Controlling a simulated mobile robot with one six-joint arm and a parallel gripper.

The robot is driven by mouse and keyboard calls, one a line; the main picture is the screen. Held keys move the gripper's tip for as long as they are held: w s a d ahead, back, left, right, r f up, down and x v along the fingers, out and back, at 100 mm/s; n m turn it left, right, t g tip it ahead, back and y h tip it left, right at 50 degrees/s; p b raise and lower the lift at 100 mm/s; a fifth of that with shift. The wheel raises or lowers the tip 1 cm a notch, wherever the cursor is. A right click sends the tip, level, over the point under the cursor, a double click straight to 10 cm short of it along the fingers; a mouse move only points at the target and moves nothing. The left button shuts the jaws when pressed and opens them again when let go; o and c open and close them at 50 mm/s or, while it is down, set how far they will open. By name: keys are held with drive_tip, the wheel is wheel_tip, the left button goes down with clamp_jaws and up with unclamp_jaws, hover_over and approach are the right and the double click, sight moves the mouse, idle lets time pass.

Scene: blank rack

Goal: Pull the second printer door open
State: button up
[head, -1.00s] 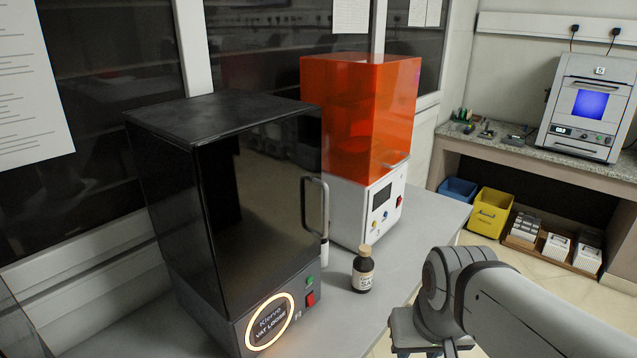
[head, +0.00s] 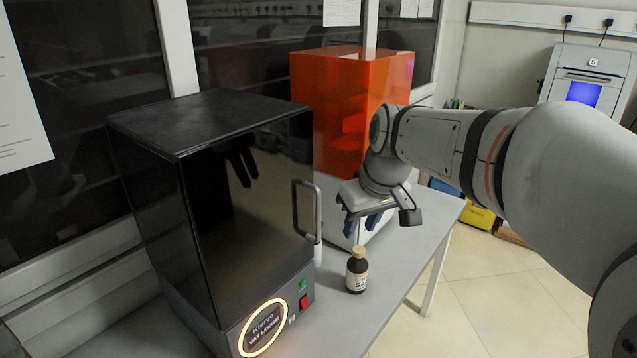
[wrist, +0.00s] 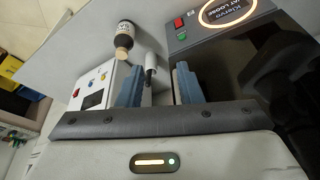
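The black printer (head: 150,190) stands on the left of the bench, its glossy dark door (head: 255,200) shut. An upright grey handle (head: 318,212) is on the door's right edge. The orange-hooded printer (head: 335,110) stands behind it, partly hidden by my arm. My gripper (head: 362,223) points down to the right of the handle, apart from it in the head view. Its two blue fingers are open and empty. In the wrist view, a pale upright piece (wrist: 150,65) shows between the fingers of my gripper (wrist: 160,82); I cannot tell whether it is the handle.
A small brown bottle (head: 357,270) stands on the grey bench (head: 400,255) in front of my gripper; it also shows in the wrist view (wrist: 125,38). A blue-windowed machine (head: 588,80) and a yellow bin (head: 478,217) are at the back right. The floor at right is clear.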

sight(320, 201)
drive_tip(key=w+a+r+n, duration=0.1)
drive_tip(key=w+a, duration=0.1)
drive_tip(key=w+a+r+n, duration=0.1)
drive_tip(key=w+a, duration=0.1)
drive_tip(key=w, duration=0.1)
drive_tip(key=w+a+r+y, duration=0.1)
drive_tip(key=w+a, duration=0.1)
drive_tip(key=shift+w+r+n+p, duration=0.3)
drive_tip(key=shift+n, duration=0.1)
drive_tip(key=x, duration=0.7)
drive_tip(key=shift+w+a+f+p, duration=0.1)
drive_tip(key=shift+f+p, duration=0.05)
drive_tip(key=shift+p, duration=0.15)
drive_tip(key=shift+c, duration=0.4)
clamp_jaws()
